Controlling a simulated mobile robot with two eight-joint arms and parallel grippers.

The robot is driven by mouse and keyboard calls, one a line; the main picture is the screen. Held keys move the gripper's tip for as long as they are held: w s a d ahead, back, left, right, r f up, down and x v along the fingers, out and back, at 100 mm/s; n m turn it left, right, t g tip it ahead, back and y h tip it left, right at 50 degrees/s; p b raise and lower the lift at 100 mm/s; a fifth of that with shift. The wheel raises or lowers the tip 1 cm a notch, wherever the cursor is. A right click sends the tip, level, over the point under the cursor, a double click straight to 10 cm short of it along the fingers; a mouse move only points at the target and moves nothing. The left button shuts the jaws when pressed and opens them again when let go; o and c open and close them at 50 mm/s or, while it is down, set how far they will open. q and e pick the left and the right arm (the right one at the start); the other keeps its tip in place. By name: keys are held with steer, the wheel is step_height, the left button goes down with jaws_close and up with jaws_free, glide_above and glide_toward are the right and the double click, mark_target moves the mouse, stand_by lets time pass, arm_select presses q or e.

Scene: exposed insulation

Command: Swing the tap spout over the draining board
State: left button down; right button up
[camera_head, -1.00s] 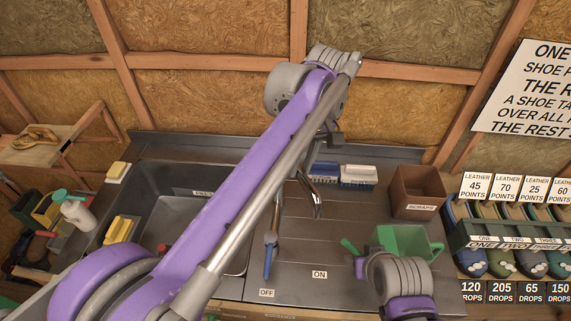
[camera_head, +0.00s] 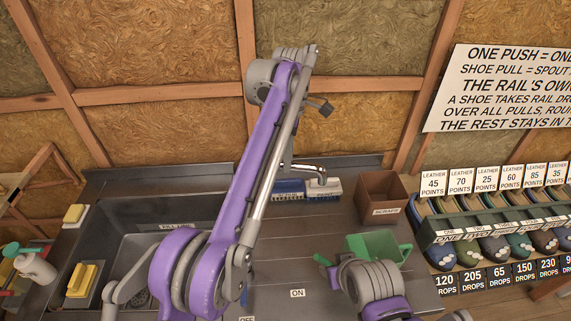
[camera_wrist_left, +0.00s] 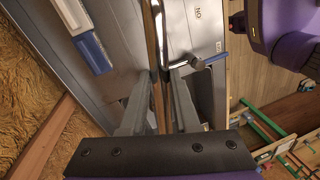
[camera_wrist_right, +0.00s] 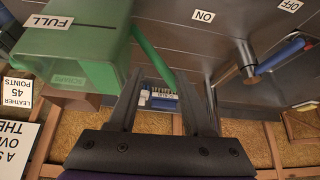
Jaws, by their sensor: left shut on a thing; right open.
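The chrome tap spout (camera_head: 312,169) shows right of my left arm, its end (camera_head: 323,180) above the back of the grey draining board (camera_head: 330,225). In the left wrist view, the chrome pipe (camera_wrist_left: 157,62) runs between the fingers of my left gripper (camera_wrist_left: 158,100), which is shut on it. My left arm hides the tap's base in the head view. The tap's blue lever (camera_wrist_right: 285,55) shows in the right wrist view.
The sink (camera_head: 120,262) is left of my left arm. Blue and white brushes (camera_head: 320,188) lie at the board's back, near the spout's end. The board's middle is clear.

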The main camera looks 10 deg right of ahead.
arm_select(q)
steer(key=shift+w+d+n, duration=0.1)
steer(key=shift+w+n, duration=0.5)
steer(key=shift+w, duration=0.05)
steer(key=c, duration=0.7)
jaws_free()
steer(key=shift+o, duration=0.2)
steer(key=shift+s, duration=0.15)
